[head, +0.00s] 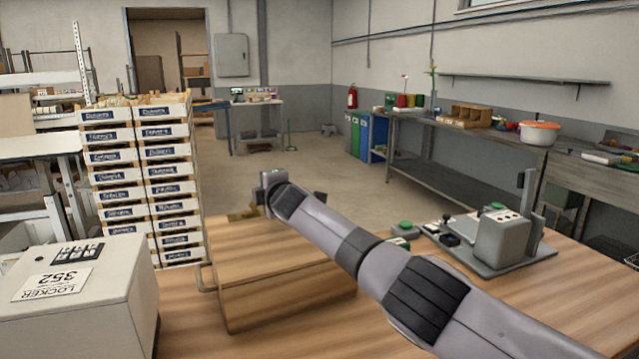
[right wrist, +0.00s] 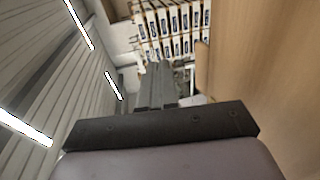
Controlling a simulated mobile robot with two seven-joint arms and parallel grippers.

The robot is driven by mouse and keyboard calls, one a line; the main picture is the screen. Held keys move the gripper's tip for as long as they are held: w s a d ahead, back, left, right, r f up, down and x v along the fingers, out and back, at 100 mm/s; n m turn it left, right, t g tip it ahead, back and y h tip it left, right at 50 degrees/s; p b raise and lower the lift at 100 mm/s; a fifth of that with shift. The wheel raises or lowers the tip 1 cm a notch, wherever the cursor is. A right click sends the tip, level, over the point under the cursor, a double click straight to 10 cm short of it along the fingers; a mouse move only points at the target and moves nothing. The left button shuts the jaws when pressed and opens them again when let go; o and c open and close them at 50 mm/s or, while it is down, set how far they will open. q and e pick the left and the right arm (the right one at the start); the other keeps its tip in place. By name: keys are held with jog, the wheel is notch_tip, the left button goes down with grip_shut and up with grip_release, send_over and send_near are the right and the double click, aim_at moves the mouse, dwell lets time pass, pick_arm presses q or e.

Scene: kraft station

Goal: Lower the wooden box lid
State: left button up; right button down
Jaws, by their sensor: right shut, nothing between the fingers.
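The wooden box (head: 275,300) stands on the wooden table, left of centre in the head view, with a handle (head: 205,278) on its left side. Its lid (head: 250,255) shows as a broad wood-grain face above the lower front; whether it is fully down I cannot tell. My right arm crosses over the box's right part, and its wrist end is above the far edge of the lid. In the right wrist view my right gripper (right wrist: 158,82) is shut and empty, beside a large wooden surface (right wrist: 265,85) on the right. My left gripper is not in view.
A white locker box (head: 75,310) stands at the front left. Stacked crates (head: 140,180) rise behind the box. A grey fixture (head: 500,240) and a green button (head: 405,225) are on the table's right. Bare table lies at the front right.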

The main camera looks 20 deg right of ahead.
jog(key=shift+w+f, duration=0.2)
jog(key=shift+f, duration=0.2)
dwell(0.4)
jog(key=shift+r+p, duration=0.55)
jog(key=shift+p, duration=0.15)
jog(key=r+p, duration=0.2)
jog(key=r, duration=0.1)
jog(key=shift+s+a+r+p, duration=0.2)
jog(key=shift+s+r+p, duration=0.05)
jog(key=shift+s+p, duration=0.15)
jog(key=shift+s+d+r+b, duration=0.25)
jog(key=shift+d+r+b, duration=0.25)
jog(key=shift+b, duration=0.15)
notch_tip(320, 180, up, 8)
jog(key=s, duration=0.1)
jog(key=shift+s+a, duration=0.25)
